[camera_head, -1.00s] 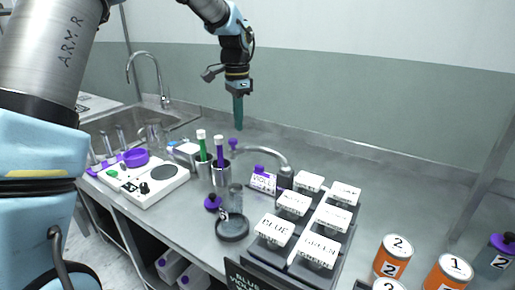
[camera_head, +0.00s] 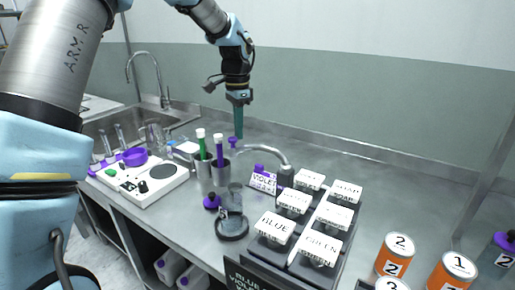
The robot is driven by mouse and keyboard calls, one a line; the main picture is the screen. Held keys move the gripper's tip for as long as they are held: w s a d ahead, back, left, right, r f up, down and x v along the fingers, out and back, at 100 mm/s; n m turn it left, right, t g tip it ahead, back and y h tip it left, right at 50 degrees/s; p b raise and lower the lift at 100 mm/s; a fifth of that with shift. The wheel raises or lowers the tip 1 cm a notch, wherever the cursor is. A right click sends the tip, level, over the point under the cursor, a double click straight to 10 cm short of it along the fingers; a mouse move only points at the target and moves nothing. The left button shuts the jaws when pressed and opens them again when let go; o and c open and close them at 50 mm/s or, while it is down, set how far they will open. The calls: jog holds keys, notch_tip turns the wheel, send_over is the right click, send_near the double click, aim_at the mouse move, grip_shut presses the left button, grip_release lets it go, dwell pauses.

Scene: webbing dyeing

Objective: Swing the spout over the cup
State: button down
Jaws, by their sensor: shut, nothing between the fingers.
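A curved metal spout (camera_head: 266,149) rises from a post behind the labelled blocks and arches left, with a purple knob (camera_head: 233,142) near its free end. I cannot tell whether the spout's outlet is above the cup. My gripper (camera_head: 239,136) points down with its long green fingers together, behind and above the purple knob. The fingers appear empty, and I see no clear contact with the spout.
Two metal holders (camera_head: 220,172) with green and purple handled tools stand left of the spout. A white hotplate (camera_head: 150,187) is left. The counter behind the spout is clear.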

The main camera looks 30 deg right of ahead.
aim_at(229, 140)
jog(key=shift+a+f, duration=0.1)
jog(key=shift+f, duration=0.05)
dwell(0.3)
jog(key=shift+s+a, duration=0.25)
jog(key=shift+a, duration=0.25)
jog(key=shift+s+a, duration=0.25)
jog(key=shift+a, duration=0.2)
jog(key=shift+b, duration=0.3)
jog(key=shift+s+a, duration=0.55)
jog(key=shift+a, duration=0.25)
jog(key=shift+s+a, duration=0.1)
jog(key=shift+a, duration=0.05)
jog(key=shift+s+a+b, duration=0.35)
jog(key=shift+s+a, duration=0.45)
jog(key=shift+a, duration=0.05)
